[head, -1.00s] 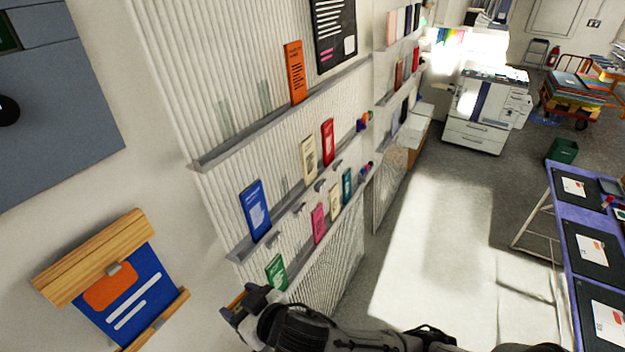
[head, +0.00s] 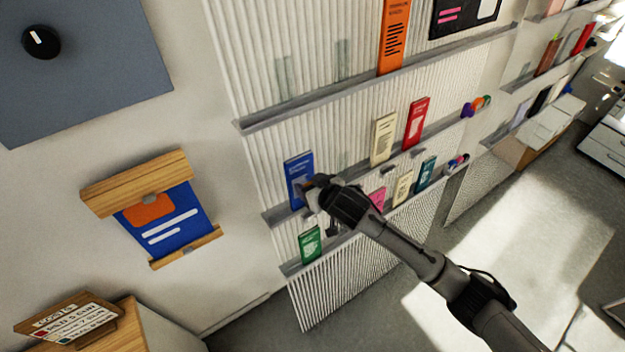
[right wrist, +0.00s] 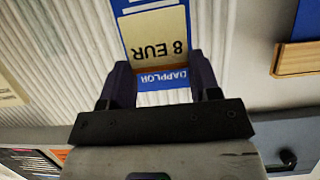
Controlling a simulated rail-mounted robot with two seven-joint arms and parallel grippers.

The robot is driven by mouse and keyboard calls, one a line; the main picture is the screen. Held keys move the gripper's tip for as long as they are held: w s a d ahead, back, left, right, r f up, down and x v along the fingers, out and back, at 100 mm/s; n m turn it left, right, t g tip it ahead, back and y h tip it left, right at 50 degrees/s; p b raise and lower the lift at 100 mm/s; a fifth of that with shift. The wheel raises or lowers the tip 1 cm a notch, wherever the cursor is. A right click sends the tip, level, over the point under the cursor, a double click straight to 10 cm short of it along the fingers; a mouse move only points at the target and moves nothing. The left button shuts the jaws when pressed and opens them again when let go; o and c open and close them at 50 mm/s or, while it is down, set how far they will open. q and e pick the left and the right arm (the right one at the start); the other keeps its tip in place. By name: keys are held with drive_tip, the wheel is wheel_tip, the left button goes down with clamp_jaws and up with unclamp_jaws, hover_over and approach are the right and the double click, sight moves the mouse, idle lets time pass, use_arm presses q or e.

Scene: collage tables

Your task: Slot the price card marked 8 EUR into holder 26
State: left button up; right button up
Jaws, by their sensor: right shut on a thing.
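The price card (right wrist: 153,52) shows in the right wrist view, upside down in the picture, with "8 EUR" on cream and a blue band. My right gripper (right wrist: 163,83) is shut on the card, with one dark finger at each side of it. In the head view my right gripper (head: 309,190) is at the lower right of a blue leaflet (head: 297,168), by the middle shelf; the card is hardly visible there. Small grey holders (head: 387,168) sit along that shelf's edge. I cannot read their numbers, so holder 26 cannot be told apart. My left gripper is out of view.
Cream (head: 382,138), red (head: 416,122) and green (head: 310,245) leaflets stand on the ribbed wall rack near my right arm. A wood-framed blue poster (head: 165,222) hangs to the left. A wooden stand (head: 65,318) is at the lower left. Open floor lies right.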

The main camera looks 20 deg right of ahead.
drive_tip(key=shift+w+d, duration=0.1)
drive_tip(key=shift+w, duration=0.25)
drive_tip(key=shift+w+d+f, duration=0.1)
drive_tip(key=shift+f, duration=0.15)
drive_tip(key=shift+s+d+f+b, duration=0.1)
drive_tip(key=shift+s+f+b, duration=0.1)
drive_tip(key=shift+f+b, duration=1.7)
drive_tip(key=shift+s+f+b, duration=0.2)
drive_tip(key=shift+f+b, duration=1.65)
drive_tip(key=shift+b, duration=0.05)
drive_tip(key=shift+p, duration=0.35)
drive_tip(key=shift+f, duration=0.15)
drive_tip(key=shift+f, duration=0.45)
